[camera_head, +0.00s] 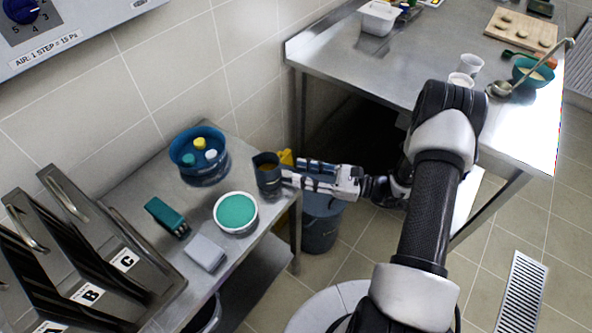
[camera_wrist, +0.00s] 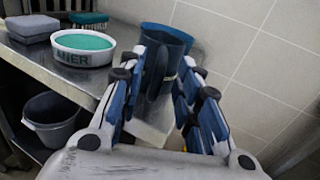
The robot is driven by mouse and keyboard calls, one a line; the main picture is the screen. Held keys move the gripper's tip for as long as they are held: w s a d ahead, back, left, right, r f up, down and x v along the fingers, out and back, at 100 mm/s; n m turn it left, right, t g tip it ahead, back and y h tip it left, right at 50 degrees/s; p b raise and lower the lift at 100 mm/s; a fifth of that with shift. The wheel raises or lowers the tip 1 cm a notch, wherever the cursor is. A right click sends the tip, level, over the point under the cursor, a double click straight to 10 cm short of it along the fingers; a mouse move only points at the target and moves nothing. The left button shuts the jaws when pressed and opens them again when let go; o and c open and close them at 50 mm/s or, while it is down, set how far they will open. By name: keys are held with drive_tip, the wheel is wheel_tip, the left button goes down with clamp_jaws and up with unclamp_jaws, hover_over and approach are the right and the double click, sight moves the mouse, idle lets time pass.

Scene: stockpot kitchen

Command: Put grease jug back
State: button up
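The grease jug (camera_head: 267,178) is a dark blue jug with brownish contents, near the right edge of the lower steel table. In the wrist view the jug (camera_wrist: 153,62) stands upright ahead, with its handle toward me. My gripper (camera_head: 289,175) reaches to the jug from the right. In the wrist view my gripper (camera_wrist: 160,70) has its fingers spread, one on each side of the handle, with a gap between them. I cannot tell whether a finger touches the jug.
On the lower table (camera_head: 140,188) are a blue tub (camera_head: 203,172) with bottles, a green-filled white bowl (camera_head: 236,213), a teal brush (camera_head: 167,217) and a grey sponge (camera_head: 205,253). A grey-blue bucket (camera_head: 321,226) stands on the floor. A steel counter (camera_head: 430,75) is at upper right.

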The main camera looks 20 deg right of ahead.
drive_tip(key=p+v, duration=0.1)
drive_tip(key=v, duration=0.8)
drive_tip(key=s+a+r+n+g+h, duration=0.2)
drive_tip(key=s+a+r+n+g, duration=0.1)
drive_tip(key=a+r+n+g, duration=0.3)
drive_tip(key=s+a+r+n+g+h, duration=0.2)
drive_tip(key=s+a+r+n+g, duration=0.25)
drive_tip(key=r, duration=0.45)
drive_tip(key=s+a+r+n+t+h, duration=0.1)
drive_tip(key=s+r+n+t+h, duration=0.4)
drive_tip(key=s+r+n+h, duration=0.5)
drive_tip(key=shift+s+a+r+n+t+h, duration=0.15)
drive_tip(key=shift+s+r+n+t+h, duration=0.4)
drive_tip(key=shift+n, duration=1.2)
drive_tip(key=shift+s+f+g, duration=0.25)
drive_tip(key=shift+g, duration=0.05)
